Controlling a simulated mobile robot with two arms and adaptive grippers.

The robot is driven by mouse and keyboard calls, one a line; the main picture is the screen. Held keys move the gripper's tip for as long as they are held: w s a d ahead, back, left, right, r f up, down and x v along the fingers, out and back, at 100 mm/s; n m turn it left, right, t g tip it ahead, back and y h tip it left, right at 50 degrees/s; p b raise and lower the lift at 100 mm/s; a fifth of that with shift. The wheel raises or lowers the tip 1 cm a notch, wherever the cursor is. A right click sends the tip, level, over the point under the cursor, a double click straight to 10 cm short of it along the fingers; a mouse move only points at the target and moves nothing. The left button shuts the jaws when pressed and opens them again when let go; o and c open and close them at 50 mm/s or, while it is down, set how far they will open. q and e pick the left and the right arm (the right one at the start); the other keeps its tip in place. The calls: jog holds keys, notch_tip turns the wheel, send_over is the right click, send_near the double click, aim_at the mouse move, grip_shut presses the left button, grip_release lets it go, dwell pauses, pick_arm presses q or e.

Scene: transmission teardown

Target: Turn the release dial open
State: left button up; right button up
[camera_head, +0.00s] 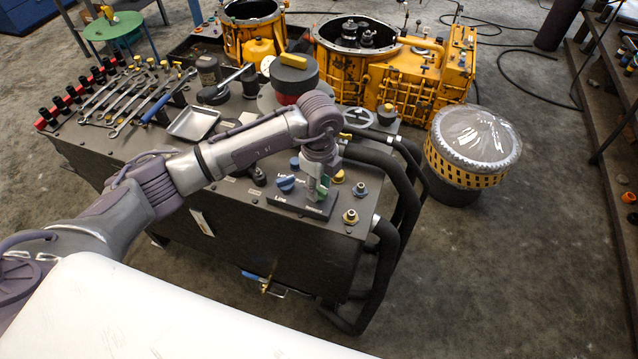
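A dark control plate (292,202) with small white lettering sits near the front right corner of the dark bench. A blue dial (287,184) stands on its left part. My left gripper (319,195) points down over the right part of the plate, just right of the blue dial. My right gripper is out of view.
Wrenches (120,105) and a metal tray (193,123) lie left. A yellow transmission housing (400,80) stands behind.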

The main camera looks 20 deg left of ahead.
aim_at(319, 188)
pick_arm(q)
notch_tip(319, 188, up, 12)
dwell(0.4)
dwell(0.3)
